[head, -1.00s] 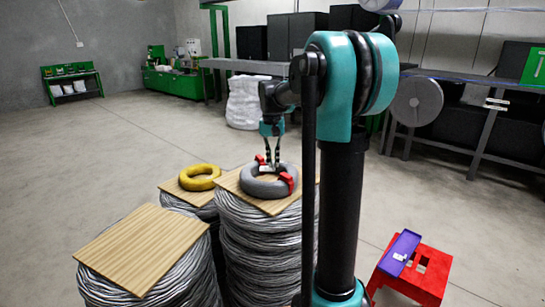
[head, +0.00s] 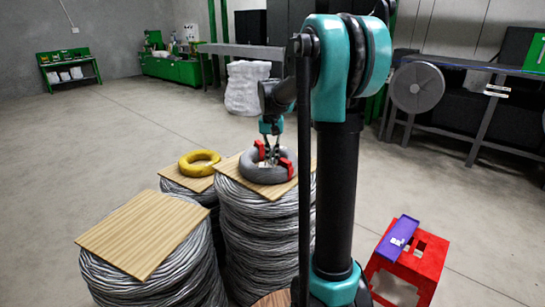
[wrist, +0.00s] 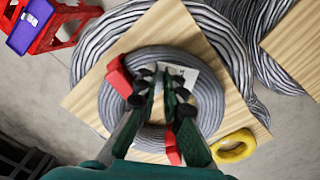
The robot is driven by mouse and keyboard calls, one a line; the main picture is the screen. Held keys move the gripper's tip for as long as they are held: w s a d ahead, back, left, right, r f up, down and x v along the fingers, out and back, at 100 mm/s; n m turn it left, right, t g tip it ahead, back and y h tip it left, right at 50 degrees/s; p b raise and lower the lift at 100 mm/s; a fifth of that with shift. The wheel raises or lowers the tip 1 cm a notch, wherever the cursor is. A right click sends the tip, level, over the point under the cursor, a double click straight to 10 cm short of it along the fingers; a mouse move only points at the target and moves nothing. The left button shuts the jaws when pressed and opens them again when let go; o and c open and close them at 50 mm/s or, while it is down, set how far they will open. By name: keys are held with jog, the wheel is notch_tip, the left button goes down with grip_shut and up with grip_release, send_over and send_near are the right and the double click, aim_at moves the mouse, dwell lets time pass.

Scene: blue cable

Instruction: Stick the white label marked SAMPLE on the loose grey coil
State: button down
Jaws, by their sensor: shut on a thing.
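The loose grey coil (head: 285,174) lies on a square wooden board on the tall middle stack of wire coils. It has red pieces (head: 287,165) on its ring; in the wrist view the coil (wrist: 205,95) is around and under my fingers. My gripper (head: 268,156) points down over the coil. In the wrist view my gripper (wrist: 160,78) is shut on a small white label (wrist: 186,73) with dark print, too small to read. The label appears at or just above the coil's centre and inner edge; the fingers hide part of it, and contact with the coil cannot be told.
A yellow coil (head: 200,162) lies on a lower board at left. A bare wooden board (head: 145,235) tops the front left stack.

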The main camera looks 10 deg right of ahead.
jog(key=shift+f, duration=0.75)
dwell(1.2)
jog(key=c, duration=2)
grip_release()
jog(key=shift+o, duration=0.5)
jog(key=o, duration=0.5)
jog(key=shift+r, duration=3.5)
jog(key=shift+s, duration=0.1)
jog(key=s+f+n+t, duration=0.1)
jog(key=s+f, duration=0.5)
jog(key=s, duration=0.3)
jog(key=s+f+n+t, duration=0.1)
jog(key=s+f+t, duration=0.1)
jog(key=s+f, duration=0.5)
jog(key=s+a+f+n+t, duration=0.1)
jog(key=s+f, duration=0.6)
jog(key=s, duration=0.3)
jog(key=shift+s, duration=0.35)
